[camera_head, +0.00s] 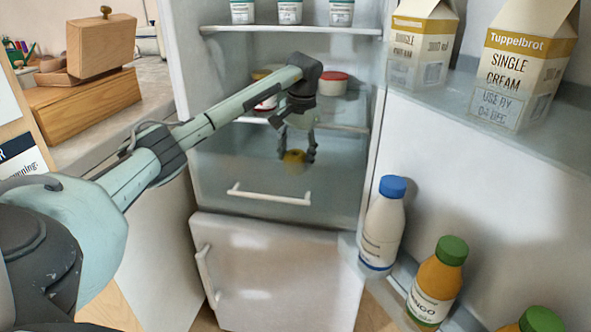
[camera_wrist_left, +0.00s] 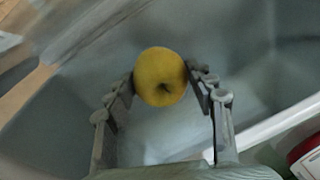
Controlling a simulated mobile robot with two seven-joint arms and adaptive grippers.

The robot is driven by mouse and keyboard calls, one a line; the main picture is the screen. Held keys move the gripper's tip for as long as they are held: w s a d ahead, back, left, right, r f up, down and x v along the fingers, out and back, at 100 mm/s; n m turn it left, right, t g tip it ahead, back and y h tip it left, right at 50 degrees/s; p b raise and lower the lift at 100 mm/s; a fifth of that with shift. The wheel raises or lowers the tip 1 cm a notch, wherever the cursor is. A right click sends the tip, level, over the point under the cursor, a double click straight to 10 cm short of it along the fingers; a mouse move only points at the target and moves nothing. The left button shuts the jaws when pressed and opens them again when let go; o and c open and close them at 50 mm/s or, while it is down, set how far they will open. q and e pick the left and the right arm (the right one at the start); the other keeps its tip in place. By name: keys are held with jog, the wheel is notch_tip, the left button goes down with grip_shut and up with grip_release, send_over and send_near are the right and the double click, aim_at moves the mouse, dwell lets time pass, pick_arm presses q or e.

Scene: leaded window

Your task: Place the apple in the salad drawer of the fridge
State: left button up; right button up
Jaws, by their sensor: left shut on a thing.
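A yellow apple (camera_head: 294,161) is held between the fingers of my left gripper (camera_head: 297,155), which points down inside the open fridge. The wrist view shows the apple (camera_wrist_left: 160,76) between the two fingertips of my left gripper (camera_wrist_left: 160,82). The salad drawer (camera_head: 225,200), with a white bar handle, is at the bottom of the fridge compartment. The apple appears at or over the drawer's open inside; its exact height is hard to tell. Grey walls and floor show around and below it in the wrist view. My right gripper is not in view.
A shelf (camera_head: 340,122) above the drawer holds red-lidded tubs (camera_head: 333,83), close to my left wrist. The open fridge door at right carries cream cartons (camera_head: 520,65), a white bottle with a blue cap (camera_head: 383,225) and a mango bottle (camera_head: 436,285). A counter with a wooden box (camera_head: 85,105) stands left.

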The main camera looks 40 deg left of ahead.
aim_at(299, 160)
pick_arm(q)
jog(key=shift+f, duration=2.05)
jog(key=shift+f, duration=0.1)
jog(key=shift+f, duration=0.55)
jog(key=o, duration=1.2)
jog(key=r, duration=0.4)
jog(key=d+r, duration=0.1)
jog(key=r, duration=0.3)
jog(key=d+r, duration=0.1)
jog(key=r, duration=0.4)
jog(key=shift+s, duration=0.4)
